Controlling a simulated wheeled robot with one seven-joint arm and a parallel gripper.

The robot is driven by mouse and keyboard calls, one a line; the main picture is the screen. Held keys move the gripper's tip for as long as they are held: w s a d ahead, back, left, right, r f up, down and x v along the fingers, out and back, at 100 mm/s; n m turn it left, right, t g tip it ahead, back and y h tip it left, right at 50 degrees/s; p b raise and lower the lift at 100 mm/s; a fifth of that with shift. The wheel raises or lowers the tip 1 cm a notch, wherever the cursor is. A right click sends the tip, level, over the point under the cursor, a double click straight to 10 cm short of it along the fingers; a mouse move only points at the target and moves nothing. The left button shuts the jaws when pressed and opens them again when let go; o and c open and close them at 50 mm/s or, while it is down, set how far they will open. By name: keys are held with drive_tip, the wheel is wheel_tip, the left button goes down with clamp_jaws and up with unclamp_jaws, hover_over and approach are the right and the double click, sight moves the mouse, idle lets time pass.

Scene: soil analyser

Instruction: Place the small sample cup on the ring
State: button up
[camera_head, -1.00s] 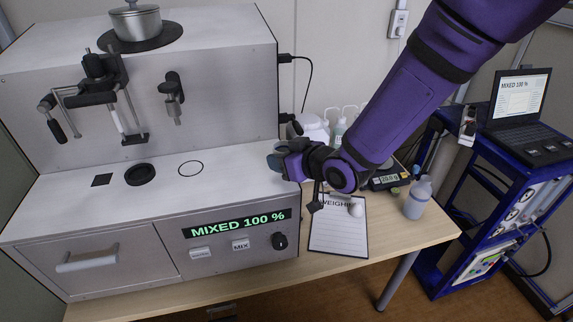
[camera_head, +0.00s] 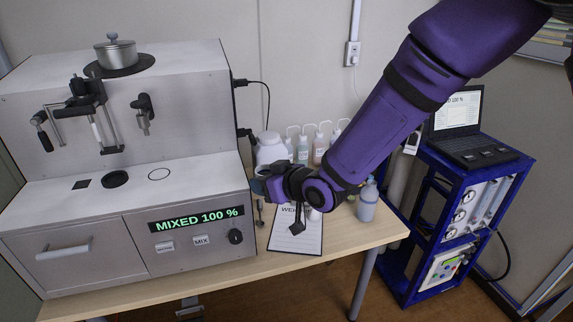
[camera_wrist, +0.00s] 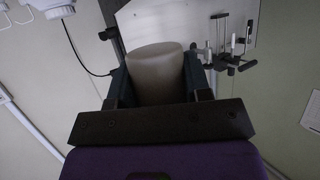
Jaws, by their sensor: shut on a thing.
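The small sample cup (camera_wrist: 158,75) is a plain grey-beige cup in the wrist view. My gripper (camera_wrist: 158,85) is shut on it, with a dark finger on each side. In the head view my gripper (camera_head: 262,182) is at the right edge of the analyser's lower deck, and the cup cannot be made out clearly there.
The deck between ring and gripper is clear. A stirrer mechanism (camera_head: 95,120) hangs above the deck. Bottles (camera_head: 302,148) and a clipboard (camera_head: 297,240) are on the table.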

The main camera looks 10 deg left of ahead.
drive_tip(key=w+d+f+m+t+h, duration=0.25)
drive_tip(key=w+d, duration=0.25)
drive_tip(key=d, duration=0.5)
drive_tip(key=w+d+f+m+t+h, duration=0.25)
drive_tip(key=w+d+f, duration=0.2)
drive_tip(key=d, duration=0.65)
drive_tip(key=w+d+f+m+t+h, duration=0.1)
drive_tip(key=w+d+f+m+h, duration=0.15)
drive_tip(key=w+d, duration=0.55)
drive_tip(key=s+d+f+m+t+h, duration=0.1)
drive_tip(key=d+f+m+h, duration=0.1)
drive_tip(key=d, duration=0.8)
drive_tip(key=s+d+f+m+h, duration=0.1)
drive_tip(key=d+m+h, duration=0.15)
drive_tip(key=d, duration=0.75)
drive_tip(key=s+f, duration=0.5)
drive_tip(key=f, duration=0.2)
drive_tip(key=shift+s+d+f, duration=0.15)
drive_tip(key=shift+s+d, duration=0.1)
